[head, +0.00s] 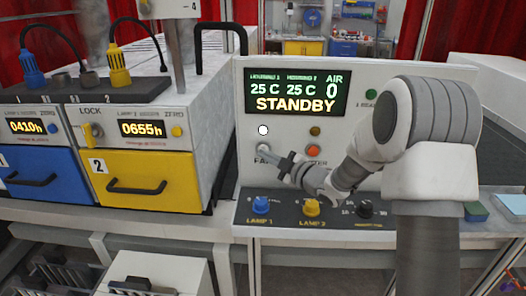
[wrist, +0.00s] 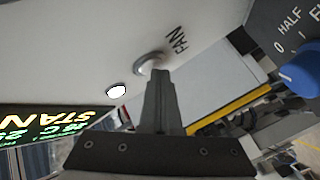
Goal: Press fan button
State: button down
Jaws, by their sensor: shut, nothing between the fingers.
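The fan button (head: 262,148) is a pale round knob on the white control panel (head: 360,135), with the partly covered label "FA" below it in the head view. In the wrist view the button (wrist: 148,60) sits beside the word "FAN". My gripper (head: 269,152) is shut and empty, its fingertips right at the button. In the wrist view the shut fingertips (wrist: 158,74) overlap the button's edge; I cannot tell whether they press it. A round white light (head: 263,130) glows above the button. The display (head: 298,92) reads "STANDBY", 25 C twice, and AIR 0.
Blue (head: 261,205), yellow (head: 311,207) and black (head: 365,208) knobs line the ledge below. A yellow drawer (head: 150,182) and a blue drawer (head: 45,182) stand left.

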jog(key=shift+s+f, duration=0.1)
jog(key=shift+s, duration=0.05)
jog(key=shift+s+b, duration=0.5)
jog(key=shift+s, duration=0.15)
jog(key=s+b, duration=0.2)
jog(key=s, duration=0.3)
jog(key=shift+a, duration=0.1)
dwell(0.8)
